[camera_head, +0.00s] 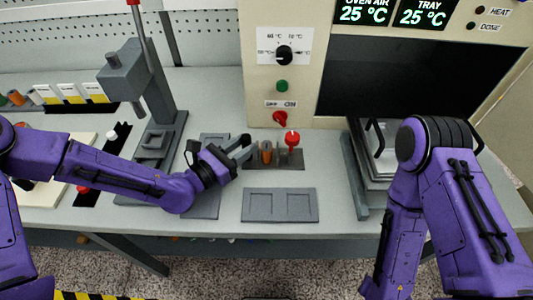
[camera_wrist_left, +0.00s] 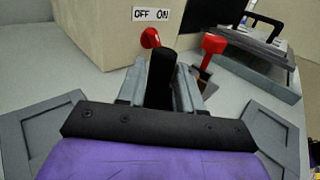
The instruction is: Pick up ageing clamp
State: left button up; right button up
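A small dark rack (camera_head: 284,165) on the bench holds upright tools. One has a red top (camera_head: 292,138) and one is a short orange-brown cylinder (camera_head: 266,152). A black upright handle stands at the rack's left end, and it shows in the left wrist view (camera_wrist_left: 161,75). I cannot tell which tool is the ageing clamp. My left gripper (camera_head: 244,148) has its grey fingers on both sides of the black handle; whether they press on it is unclear. The red-topped tool (camera_wrist_left: 213,45) stands to the right of the fingers. My right gripper is out of view.
Behind the rack stands the beige oven (camera_head: 290,75) with a dial, a green button and a red switch (camera_head: 280,118). A grey two-panel plate (camera_head: 280,205) lies in front. A grey press (camera_head: 135,80) stands left, and a metal tray with a handle (camera_head: 375,150) right.

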pick_arm(q)
jog(key=c, duration=0.5)
jog(key=shift+w+r, duration=0.1)
jog(key=shift+r, duration=0.55)
notch_tip(320, 180, up, 2)
jog(key=shift+r, duration=0.1)
jog(key=s+d+r+p, duration=0.2)
jog(key=s+r+p, duration=0.7)
jog(key=s+p, duration=0.5)
jog(key=shift+r, duration=0.25)
